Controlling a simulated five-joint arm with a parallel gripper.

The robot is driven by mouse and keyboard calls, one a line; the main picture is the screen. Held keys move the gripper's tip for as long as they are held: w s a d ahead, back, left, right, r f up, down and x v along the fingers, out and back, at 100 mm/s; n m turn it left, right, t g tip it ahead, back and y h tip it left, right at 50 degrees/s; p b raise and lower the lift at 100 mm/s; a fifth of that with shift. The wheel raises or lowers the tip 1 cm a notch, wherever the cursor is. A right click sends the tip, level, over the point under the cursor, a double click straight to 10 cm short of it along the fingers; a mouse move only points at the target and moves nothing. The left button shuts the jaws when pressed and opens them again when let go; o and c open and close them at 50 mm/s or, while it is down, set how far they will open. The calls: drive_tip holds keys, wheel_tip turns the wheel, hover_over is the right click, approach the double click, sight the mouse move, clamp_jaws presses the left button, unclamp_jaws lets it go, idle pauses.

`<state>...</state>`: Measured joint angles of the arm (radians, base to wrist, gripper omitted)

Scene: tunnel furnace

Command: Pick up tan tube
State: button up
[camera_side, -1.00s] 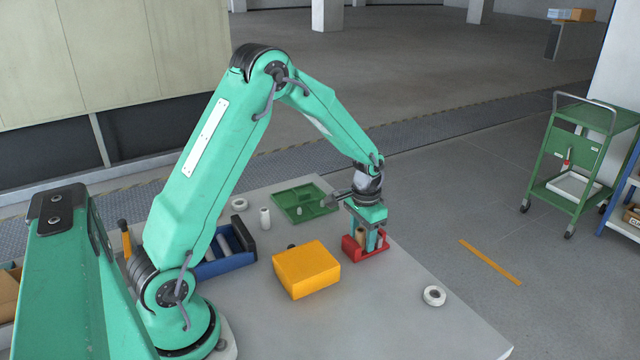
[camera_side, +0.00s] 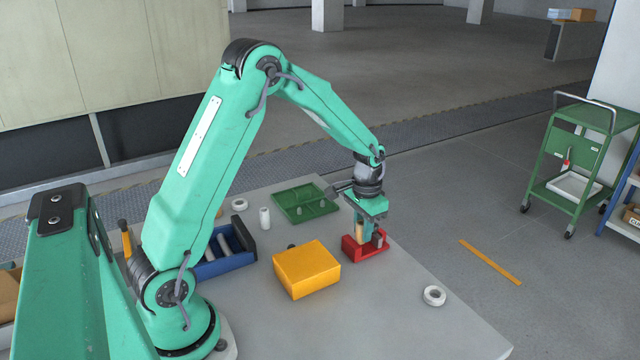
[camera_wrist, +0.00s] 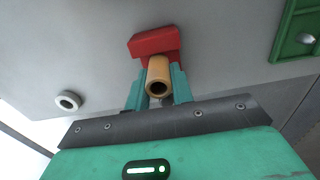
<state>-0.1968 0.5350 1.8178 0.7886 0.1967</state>
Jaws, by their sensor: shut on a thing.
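The tan tube (camera_side: 360,231) is upright between the fingers of my gripper (camera_side: 366,234), just above or partly inside the red holder (camera_side: 352,252); I cannot tell if its lower end is clear. In the wrist view the tube (camera_wrist: 158,78) shows its hollow open end towards the camera, with a teal finger of my gripper (camera_wrist: 157,90) on each side. My gripper is shut on the tube. The red holder also shows behind it in the wrist view (camera_wrist: 153,42). A grey tube (camera_side: 379,238) stands in the red holder beside the gripper.
A yellow box (camera_side: 306,272) stands left of the red holder. A blue bin (camera_side: 225,264) with pale tubes, a white cylinder (camera_side: 265,218) and a green tray (camera_side: 285,207) are further left and back. A white ring (camera_side: 434,295) lies on the clear front right table.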

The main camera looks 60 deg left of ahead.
wheel_tip(320, 180, up, 8)
idle(0.4)
